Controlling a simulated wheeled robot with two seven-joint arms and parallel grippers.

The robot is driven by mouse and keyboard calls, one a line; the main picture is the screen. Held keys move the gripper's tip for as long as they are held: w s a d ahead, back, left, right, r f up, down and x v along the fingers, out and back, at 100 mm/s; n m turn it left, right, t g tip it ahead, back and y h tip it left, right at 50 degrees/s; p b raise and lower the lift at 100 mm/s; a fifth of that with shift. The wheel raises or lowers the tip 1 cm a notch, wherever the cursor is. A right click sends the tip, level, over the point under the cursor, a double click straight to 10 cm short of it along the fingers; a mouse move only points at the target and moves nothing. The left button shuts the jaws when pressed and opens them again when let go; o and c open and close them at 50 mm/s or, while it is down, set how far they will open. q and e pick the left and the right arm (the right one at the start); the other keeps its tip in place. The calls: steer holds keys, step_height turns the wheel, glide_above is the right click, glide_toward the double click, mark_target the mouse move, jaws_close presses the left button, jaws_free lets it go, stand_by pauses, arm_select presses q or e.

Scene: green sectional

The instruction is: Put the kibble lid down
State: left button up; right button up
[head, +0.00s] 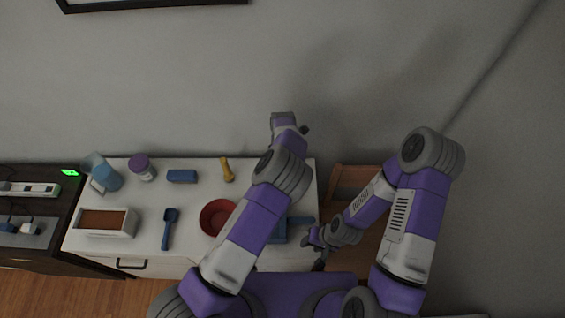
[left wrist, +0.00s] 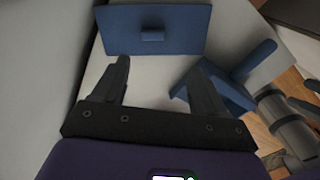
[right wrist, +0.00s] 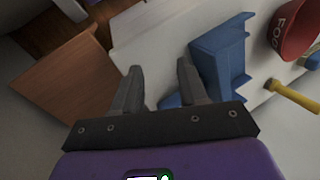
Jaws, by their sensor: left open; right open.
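The kibble lid (left wrist: 175,22), a flat blue panel with a small knob, shows in the left wrist view, apparently resting on the white cabinet top (left wrist: 130,62). My left gripper (left wrist: 160,75) is open and empty, with its fingertips just short of the lid. The lid is hidden behind my left arm in the head view. A blue kibble container (right wrist: 222,62) stands on the cabinet top in the right wrist view. My right gripper (right wrist: 158,75) is open and empty beside it; in the head view it (head: 317,250) is at the cabinet's right end.
A red bowl (head: 213,216), yellow toy (head: 227,170), blue scoop (head: 169,228), blue brush (head: 182,176), purple-lidded jar (head: 141,167), blue jug (head: 102,172) and litter tray (head: 105,220) stand on the cabinet. A wooden piece (right wrist: 60,80) stands right of it.

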arm_select(q)
step_height(320, 180, up, 10)
steer(key=shift+f+b, duration=0.15)
steer(key=shift+b, duration=0.15)
steer(key=shift+s+f, duration=0.1)
steer(key=shift+s, duration=0.05)
stand_by(0.3)
